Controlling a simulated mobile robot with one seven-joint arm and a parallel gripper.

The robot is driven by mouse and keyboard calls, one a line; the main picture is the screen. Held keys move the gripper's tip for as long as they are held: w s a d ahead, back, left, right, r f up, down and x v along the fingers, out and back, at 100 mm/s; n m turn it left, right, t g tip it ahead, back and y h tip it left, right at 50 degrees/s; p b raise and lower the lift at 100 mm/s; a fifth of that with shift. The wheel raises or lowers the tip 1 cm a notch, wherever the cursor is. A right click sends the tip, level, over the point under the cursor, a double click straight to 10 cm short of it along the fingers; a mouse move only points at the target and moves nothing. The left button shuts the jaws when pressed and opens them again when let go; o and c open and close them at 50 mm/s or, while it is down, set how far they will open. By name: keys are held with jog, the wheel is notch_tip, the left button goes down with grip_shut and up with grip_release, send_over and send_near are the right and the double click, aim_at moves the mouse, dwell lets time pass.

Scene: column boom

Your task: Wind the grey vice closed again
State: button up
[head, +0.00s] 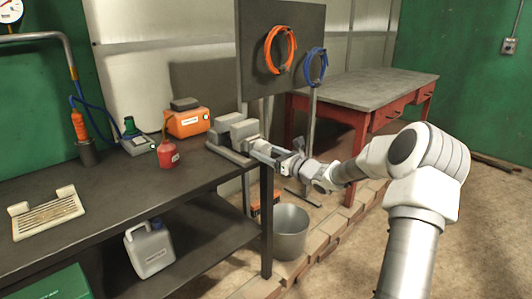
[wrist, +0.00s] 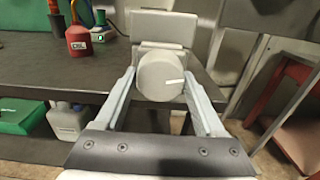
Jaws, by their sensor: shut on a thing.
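The grey vice (head: 240,131) sits at the right end of the dark workbench in the head view. In the wrist view its grey block (wrist: 165,27) stands behind a round grey knob (wrist: 158,80). The knob has a white mark pointing right, tilted slightly up. My gripper (head: 266,151) reaches the vice from the right in the head view. In the wrist view my gripper (wrist: 161,76) has a finger on each side of the knob and is shut on it. The gap between the vice jaws is not clear in either view.
A red oil can (head: 167,153), an orange box (head: 187,122) and a grilled tray (head: 48,213) are on the workbench (head: 105,185). A grey bucket (head: 291,232) stands on the floor below my arm. A panel with hoses (head: 281,50) rises behind the vice.

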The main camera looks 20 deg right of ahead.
jog(key=shift+c, duration=0.6)
jog(key=shift+f+b, duration=0.1)
jog(key=shift+b, duration=0.2)
jog(key=shift+f+m+b, duration=0.1)
jog(key=shift+m+b, duration=0.2)
jog(key=shift+b, duration=0.4)
